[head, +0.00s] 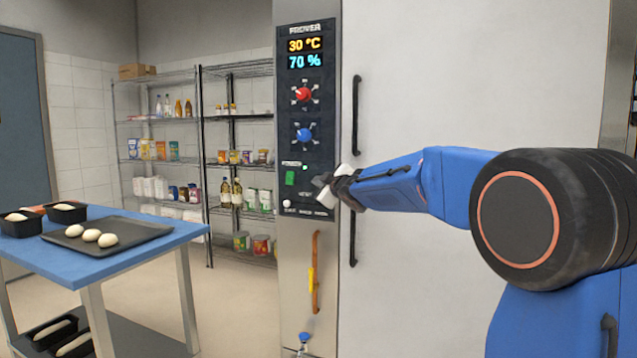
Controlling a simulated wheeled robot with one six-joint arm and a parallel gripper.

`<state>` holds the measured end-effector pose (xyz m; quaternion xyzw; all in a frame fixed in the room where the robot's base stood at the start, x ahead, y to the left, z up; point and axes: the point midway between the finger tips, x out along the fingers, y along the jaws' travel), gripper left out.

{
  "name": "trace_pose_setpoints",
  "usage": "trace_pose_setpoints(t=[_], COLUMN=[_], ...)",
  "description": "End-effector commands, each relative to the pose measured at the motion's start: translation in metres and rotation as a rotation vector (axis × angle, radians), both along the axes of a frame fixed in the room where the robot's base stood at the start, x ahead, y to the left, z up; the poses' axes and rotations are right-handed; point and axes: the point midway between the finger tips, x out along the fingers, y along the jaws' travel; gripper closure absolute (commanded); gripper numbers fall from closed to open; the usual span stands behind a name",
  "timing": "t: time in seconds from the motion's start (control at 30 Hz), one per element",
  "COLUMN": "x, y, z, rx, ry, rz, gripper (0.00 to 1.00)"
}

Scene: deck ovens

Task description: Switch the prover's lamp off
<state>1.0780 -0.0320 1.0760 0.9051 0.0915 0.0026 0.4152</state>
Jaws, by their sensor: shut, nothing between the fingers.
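The prover's dark control panel (307,140) is on the narrow steel front left of the tall pale door. It has a lit display (305,52), a red knob (302,94) and a blue knob (304,134). Below them are a green switch (290,178) and a small white round button (287,203). Their labels are too small to read, so I cannot tell which control is the lamp's. My gripper (322,184) is shut and empty, just right of the green switch, in front of the panel's lower right. It hides that part; contact cannot be told.
Dark door handles (355,115) stand right of the panel. A blue-topped table (120,250) with a dough tray (105,240) and loaf tins is at left. Stocked wire shelves (240,150) stand behind; the floor between is clear.

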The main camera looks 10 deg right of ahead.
Motion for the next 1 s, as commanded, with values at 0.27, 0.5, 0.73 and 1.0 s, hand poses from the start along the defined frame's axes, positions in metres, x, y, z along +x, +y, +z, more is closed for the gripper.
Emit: trace_pose_setpoints(t=[0.27,0.5,0.73,1.0], x=[-0.006,-0.007,-0.021,-0.038], y=[0.004,0.005,0.016,0.029], z=[0.000,0.000,0.001,0.001], rx=[-0.001,0.000,0.000,0.000], ry=[0.000,0.000,-0.001,-0.001], rz=[0.000,0.000,0.002,0.002], gripper=[1.00,1.00,1.00,1.00])
